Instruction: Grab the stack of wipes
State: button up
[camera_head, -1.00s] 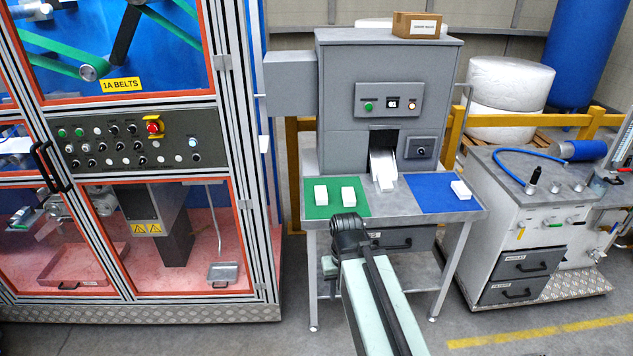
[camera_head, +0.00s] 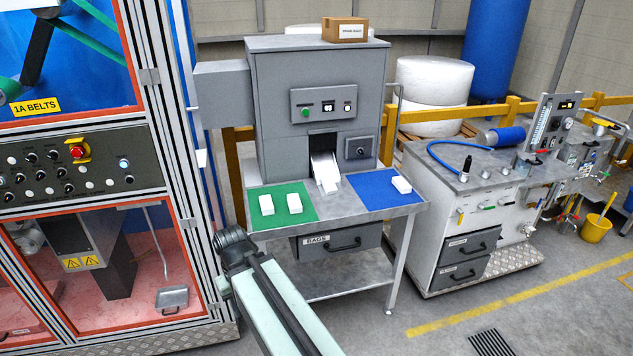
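White stacks of wipes show on the machine's metal table (camera_head: 338,208). One stack (camera_head: 266,204) and a second stack (camera_head: 293,203) stand side by side on the green mat (camera_head: 283,219). Another white stack (camera_head: 401,185) lies on the blue mat (camera_head: 372,196), near its right edge. A white piece (camera_head: 326,172) lies on the chute of the grey machine, between the two mats. My arm reaches up from the bottom of the picture and ends left of the table's front. My gripper's fingers cannot be made out.
A drawer marked BAGS (camera_head: 336,243) sits under the tabletop. A framed machine cabinet (camera_head: 95,185) stands close on the left. A grey-topped workbench (camera_head: 480,215) stands on the right. The floor in front of the table's right side is clear, apart from a grate (camera_head: 489,343).

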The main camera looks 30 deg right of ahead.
aim_at(326, 179)
jog(key=i, duration=0.85)
jog(key=z, duration=0.05)
